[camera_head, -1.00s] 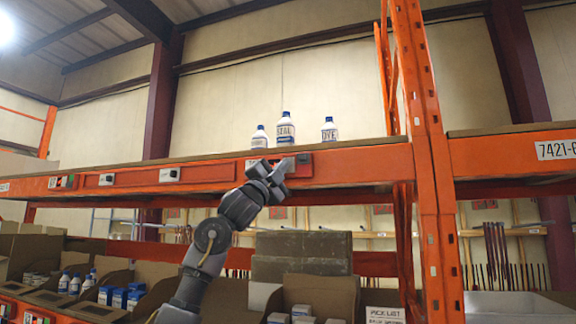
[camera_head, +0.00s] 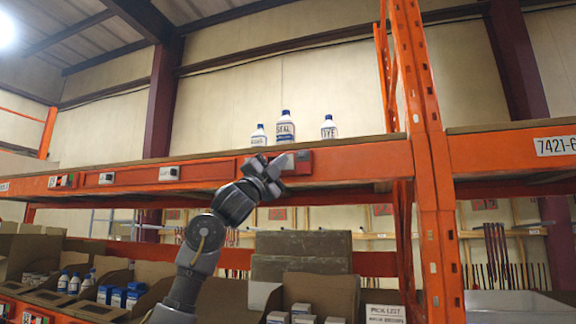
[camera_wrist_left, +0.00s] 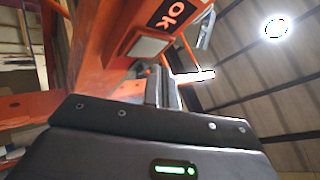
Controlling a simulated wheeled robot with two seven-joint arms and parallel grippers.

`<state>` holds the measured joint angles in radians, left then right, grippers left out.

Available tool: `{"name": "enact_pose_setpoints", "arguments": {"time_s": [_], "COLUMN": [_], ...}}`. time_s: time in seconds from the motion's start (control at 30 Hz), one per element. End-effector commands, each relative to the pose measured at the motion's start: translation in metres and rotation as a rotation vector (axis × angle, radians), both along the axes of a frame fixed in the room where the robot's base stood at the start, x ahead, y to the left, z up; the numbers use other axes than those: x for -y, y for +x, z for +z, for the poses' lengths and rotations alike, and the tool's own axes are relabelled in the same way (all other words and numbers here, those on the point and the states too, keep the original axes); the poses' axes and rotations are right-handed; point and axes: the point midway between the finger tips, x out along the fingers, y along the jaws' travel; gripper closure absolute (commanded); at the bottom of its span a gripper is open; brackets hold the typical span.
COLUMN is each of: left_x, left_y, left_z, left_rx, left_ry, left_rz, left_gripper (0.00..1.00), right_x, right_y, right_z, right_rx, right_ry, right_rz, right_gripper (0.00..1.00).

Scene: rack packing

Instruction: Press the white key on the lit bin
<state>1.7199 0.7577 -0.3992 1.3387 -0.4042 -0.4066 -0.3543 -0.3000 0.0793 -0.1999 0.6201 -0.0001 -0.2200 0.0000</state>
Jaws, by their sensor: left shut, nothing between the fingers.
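My left gripper (camera_head: 287,161) is shut and empty, raised in front of the orange shelf beam. Beside its fingertips, a red module (camera_head: 303,162) sits on the beam, partly covered by the gripper. In the left wrist view my shut fingers (camera_wrist_left: 165,88) point at an orange-framed unit. That unit carries a black label reading OK (camera_wrist_left: 172,12) and a pale, flat white key (camera_wrist_left: 148,47) below it. The fingertips appear close to the key; whether they touch it cannot be told. No lamp on the unit is clearly visible. My right gripper is out of view.
Other white keys (camera_head: 168,174) sit further left along the beam (camera_head: 215,172). Three white bottles with blue caps (camera_head: 285,128) stand on the shelf above. An orange upright (camera_head: 428,170) rises to the right. Cardboard bins (camera_head: 335,290) lie below.

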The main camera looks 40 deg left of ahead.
Motion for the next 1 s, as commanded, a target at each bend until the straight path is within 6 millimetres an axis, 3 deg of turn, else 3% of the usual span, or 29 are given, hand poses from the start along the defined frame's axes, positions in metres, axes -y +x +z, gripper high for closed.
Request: {"name": "enact_pose_setpoints", "arguments": {"time_s": [0.4, 1.0], "left_x": [0.012, 0.013], "left_y": [-0.037, -0.039], "left_z": [-0.001, 0.0], "left_rx": [0.003, 0.002], "left_ry": [-0.001, -0.001], "left_rz": [0.0, 0.001], "left_gripper": [1.0, 1.0], "right_x": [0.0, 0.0], "right_y": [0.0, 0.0], "right_z": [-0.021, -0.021], "right_rx": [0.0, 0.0], "right_ry": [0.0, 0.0], "right_rz": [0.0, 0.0], "right_gripper": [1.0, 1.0]}}
